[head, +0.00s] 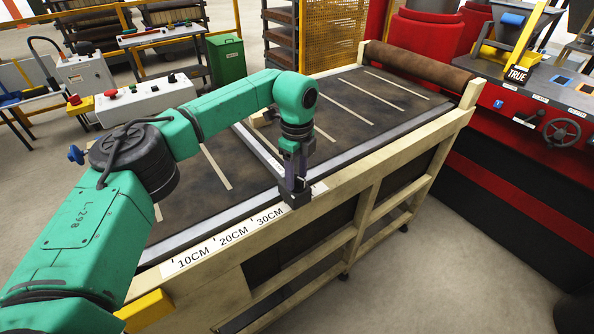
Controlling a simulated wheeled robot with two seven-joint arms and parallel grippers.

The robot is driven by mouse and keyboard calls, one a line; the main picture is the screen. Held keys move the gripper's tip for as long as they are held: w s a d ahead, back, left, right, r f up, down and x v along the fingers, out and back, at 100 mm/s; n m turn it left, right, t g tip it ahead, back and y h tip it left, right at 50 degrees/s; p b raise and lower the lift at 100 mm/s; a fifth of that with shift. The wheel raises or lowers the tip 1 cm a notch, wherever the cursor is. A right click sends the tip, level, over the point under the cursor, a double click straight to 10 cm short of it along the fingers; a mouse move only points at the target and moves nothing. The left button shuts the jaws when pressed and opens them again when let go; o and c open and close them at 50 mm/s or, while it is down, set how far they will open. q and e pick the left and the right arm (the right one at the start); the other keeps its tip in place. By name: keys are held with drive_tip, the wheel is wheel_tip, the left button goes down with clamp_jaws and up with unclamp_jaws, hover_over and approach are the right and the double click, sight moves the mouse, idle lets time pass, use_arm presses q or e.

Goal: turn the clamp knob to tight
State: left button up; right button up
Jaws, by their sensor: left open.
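I cannot pick out the clamp knob for certain. A small blue knob (76,154) shows at the left, beside the dark joint of my left arm; I cannot tell what it is fixed to. A metal crossbar (258,148) lies across the dark table top (350,115), partly hidden by my left arm. A small wooden piece (263,118) sits near its far end. My left gripper (294,200) points down at the near end of the crossbar, over the ruler edge just past the 30CM mark. It is open, with nothing seen between its fingers. My right gripper is out of view.
The ruler strip (232,234) runs along the table's near wooden rail. A brown roller (418,62) closes the table's right end. A red machine with a handwheel (562,132) stands at the right. A button box (147,100) is at the left. Grey floor is clear in front.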

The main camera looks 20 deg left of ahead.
use_arm(q)
drive_tip(key=shift+w+f, duration=0.1)
drive_tip(key=c, duration=0.4)
clamp_jaws()
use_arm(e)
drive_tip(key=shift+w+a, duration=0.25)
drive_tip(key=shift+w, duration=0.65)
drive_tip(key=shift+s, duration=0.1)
